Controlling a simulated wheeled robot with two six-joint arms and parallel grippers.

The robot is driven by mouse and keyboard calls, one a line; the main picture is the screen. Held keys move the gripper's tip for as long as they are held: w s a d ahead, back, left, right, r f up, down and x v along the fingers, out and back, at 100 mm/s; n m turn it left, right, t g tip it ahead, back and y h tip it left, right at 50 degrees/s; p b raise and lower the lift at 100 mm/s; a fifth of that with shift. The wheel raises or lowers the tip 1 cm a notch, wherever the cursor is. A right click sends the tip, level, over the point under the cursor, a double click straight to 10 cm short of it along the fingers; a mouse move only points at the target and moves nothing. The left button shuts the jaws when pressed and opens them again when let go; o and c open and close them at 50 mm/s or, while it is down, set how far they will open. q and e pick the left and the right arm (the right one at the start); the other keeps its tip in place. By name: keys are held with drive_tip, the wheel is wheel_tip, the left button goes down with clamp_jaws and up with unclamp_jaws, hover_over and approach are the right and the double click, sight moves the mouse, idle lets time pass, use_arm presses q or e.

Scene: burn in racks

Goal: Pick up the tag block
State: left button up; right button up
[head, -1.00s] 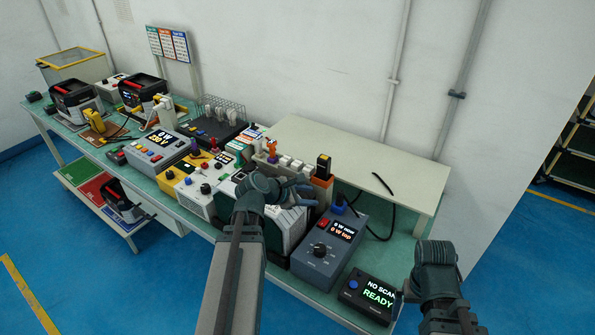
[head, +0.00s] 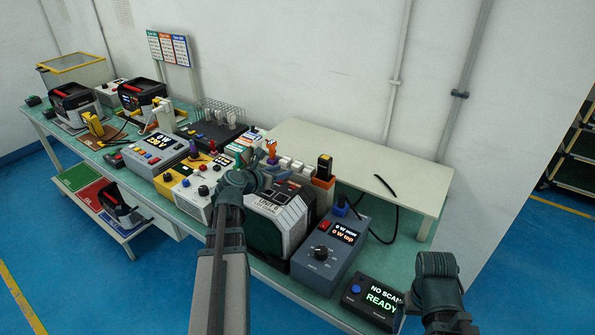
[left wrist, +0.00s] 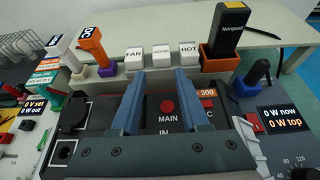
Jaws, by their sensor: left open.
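White blocks with printed tags stand in a row on a ledge behind the unit: FAN (left wrist: 134,58), a middle one (left wrist: 161,56) with a hard-to-read word, and HOT (left wrist: 188,55). They also show in the head view as small white cubes (head: 297,165). Which is the tag block I cannot tell. My left gripper (left wrist: 160,78) is open and empty, its fingers over the top of the unit, just in front of the tagged row. In the head view the left gripper (head: 268,177) is partly hidden by its wrist. My right arm is at lower right; its fingers are not clear.
A black device in an orange block (left wrist: 222,45) stands right of HOT. The grey power meter (head: 333,255) and scanner box (head: 370,300) are on the right. The pale raised shelf (head: 375,170) behind is mostly clear.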

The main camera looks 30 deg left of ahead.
sight(294, 167)
use_arm(q)
drive_tip(key=shift+x, duration=0.8)
drive_tip(key=b+x, duration=0.2)
drive_tip(key=x, duration=0.3)
drive_tip(key=shift+w+d+r, duration=0.1)
drive_tip(key=shift+w, duration=0.05)
drive_tip(key=shift+c, duration=0.6)
clamp_jaws()
